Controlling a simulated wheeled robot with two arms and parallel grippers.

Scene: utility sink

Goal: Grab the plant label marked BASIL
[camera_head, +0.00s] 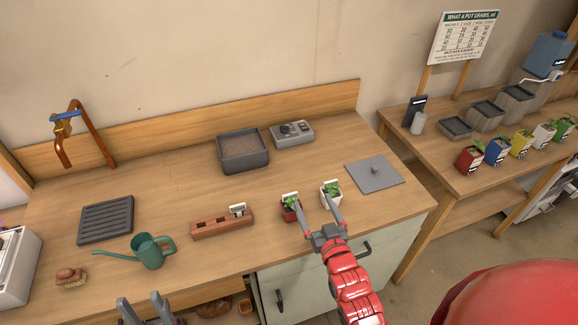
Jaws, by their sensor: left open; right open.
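A small white label (237,209) stands in a reddish wooden holder (222,226) in the middle of the bench. A red pot (289,214) and a white pot (333,201), each with a green plant and a white label, stand to its right. The lettering on these labels is too small to read, so I cannot tell which says BASIL. My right gripper (314,203) is open, its fingers spread by the red and white pots; contact is unclear. My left gripper (141,301) is open and empty at the bottom edge, in front of the bench.
A green watering can (152,253), a brush (70,276) and a dark slatted tray (106,220) are at left. A soil tray (243,152), a grey device (291,134) and a grey plate (375,174) lie behind. Several coloured pots stand on the right bench.

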